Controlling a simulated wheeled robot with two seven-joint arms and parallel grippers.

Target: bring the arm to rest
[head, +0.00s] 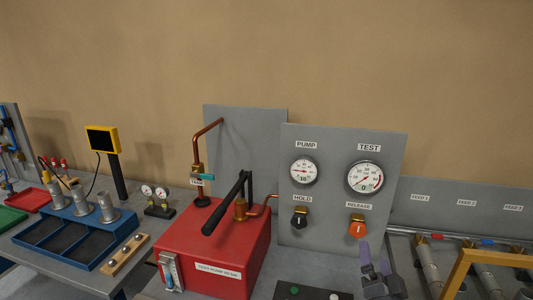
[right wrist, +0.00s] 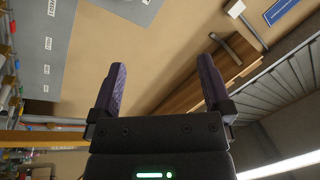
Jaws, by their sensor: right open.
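My right gripper (head: 375,262) shows at the bottom of the head view, in front of the grey gauge panel and below the orange RELEASE knob (head: 358,229). In the right wrist view its two purple-padded fingers (right wrist: 160,85) are spread wide apart, with nothing between them. The fingers point towards the tan wall, and timber planks lie beyond them. In the head view the gripper overlaps the lower edge of the panel; I cannot tell how far it is from it. My left gripper is in neither view.
A red test pump (head: 210,250) with a black lever stands left of the gauge panel (head: 330,160). A dark box (head: 305,290) with buttons sits just left of the gripper. A yellow frame (head: 490,257) and grey pipes (head: 428,262) are at the right. A blue tray (head: 70,243) is at the left.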

